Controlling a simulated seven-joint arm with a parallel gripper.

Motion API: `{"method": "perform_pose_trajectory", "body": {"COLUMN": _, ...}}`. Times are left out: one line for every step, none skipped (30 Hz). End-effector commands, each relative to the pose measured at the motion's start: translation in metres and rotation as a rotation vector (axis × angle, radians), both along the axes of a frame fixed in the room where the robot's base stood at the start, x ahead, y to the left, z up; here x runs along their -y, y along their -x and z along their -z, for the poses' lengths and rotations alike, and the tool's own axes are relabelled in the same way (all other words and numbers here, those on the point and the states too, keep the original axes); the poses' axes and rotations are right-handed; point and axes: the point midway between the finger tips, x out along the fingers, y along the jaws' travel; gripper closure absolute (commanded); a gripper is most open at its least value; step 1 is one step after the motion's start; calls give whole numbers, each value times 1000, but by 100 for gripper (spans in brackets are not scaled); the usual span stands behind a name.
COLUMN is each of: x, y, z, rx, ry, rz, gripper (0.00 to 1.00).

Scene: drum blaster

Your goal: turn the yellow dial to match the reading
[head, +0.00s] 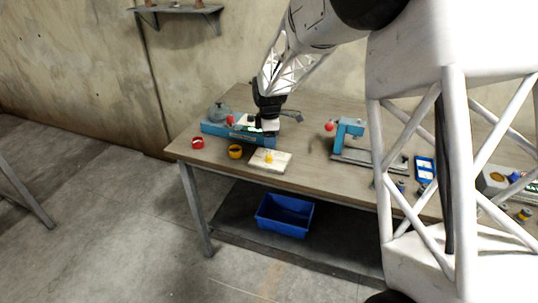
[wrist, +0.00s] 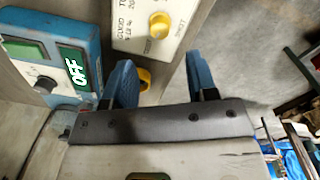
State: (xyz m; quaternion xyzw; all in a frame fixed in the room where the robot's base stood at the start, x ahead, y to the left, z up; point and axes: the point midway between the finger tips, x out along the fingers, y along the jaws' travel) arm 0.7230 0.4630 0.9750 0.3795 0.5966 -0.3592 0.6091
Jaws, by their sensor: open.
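The yellow dial (head: 268,158) stands on a cream board (head: 279,166) near the table's front edge. In the wrist view the dial (wrist: 160,25) is at the top centre, beyond my fingertips, with printed text beside it that I can only partly read. A blue device (head: 210,128) lies behind the board. In the wrist view the device (wrist: 88,48) has a green screen, a dark knob with a white pointer and a display reading OFF. My gripper (wrist: 160,62) is open, its blue fingers apart and not touching the dial. In the head view my gripper (head: 268,122) is over the device's right part.
A yellow cup-like ring (head: 235,152) and a red one (head: 198,143) stand left of the board. A blue clamp-like tool (head: 348,130) stands to the right. A blue bin (head: 284,215) sits on the shelf below.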

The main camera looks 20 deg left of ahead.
Motion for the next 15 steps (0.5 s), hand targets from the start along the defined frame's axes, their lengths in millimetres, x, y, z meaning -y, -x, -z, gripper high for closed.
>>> {"method": "perform_pose_trajectory", "body": {"x": 0, "y": 0, "z": 2, "rx": -1, "ry": 0, "rz": 0, "gripper": 47}}
{"method": "perform_pose_trajectory", "body": {"x": 0, "y": 0, "z": 3, "rx": -1, "ry": 0, "rz": 0, "gripper": 47}}
{"method": "perform_pose_trajectory", "body": {"x": 0, "y": 0, "z": 5, "rx": -1, "ry": 0, "rz": 0, "gripper": 47}}
{"method": "perform_pose_trajectory", "body": {"x": 0, "y": 0, "z": 7, "rx": -1, "ry": 0, "rz": 0, "gripper": 47}}
{"method": "perform_pose_trajectory", "body": {"x": 0, "y": 0, "z": 8, "rx": -1, "ry": 0, "rz": 0, "gripper": 47}}
{"method": "perform_pose_trajectory", "body": {"x": 0, "y": 0, "z": 12, "rx": -2, "ry": 1, "rz": 0, "gripper": 47}}
{"method": "perform_pose_trajectory", "body": {"x": 0, "y": 0, "z": 14, "rx": -2, "ry": 1, "rz": 1, "gripper": 47}}
{"method": "perform_pose_trajectory", "body": {"x": 0, "y": 0, "z": 17, "rx": -2, "ry": 1, "rz": 0, "gripper": 47}}
{"method": "perform_pose_trajectory", "body": {"x": 0, "y": -1, "z": 22, "rx": -2, "ry": 1, "rz": 1, "gripper": 47}}
{"method": "perform_pose_trajectory", "body": {"x": 0, "y": -1, "z": 25, "rx": -2, "ry": 1, "rz": 1, "gripper": 47}}
{"method": "perform_pose_trajectory", "body": {"x": 0, "y": -1, "z": 29, "rx": -2, "ry": 1, "rz": 1, "gripper": 47}}
{"method": "perform_pose_trajectory", "body": {"x": 0, "y": -1, "z": 34, "rx": -3, "ry": 1, "rz": 1, "gripper": 47}}
{"method": "perform_pose_trajectory", "body": {"x": 0, "y": -1, "z": 37, "rx": -3, "ry": 1, "rz": 1, "gripper": 47}}
{"method": "perform_pose_trajectory", "body": {"x": 0, "y": -1, "z": 41, "rx": -3, "ry": 1, "rz": 1, "gripper": 47}}
{"method": "perform_pose_trajectory", "body": {"x": 0, "y": -1, "z": 46, "rx": -2, "ry": 1, "rz": 1, "gripper": 47}}
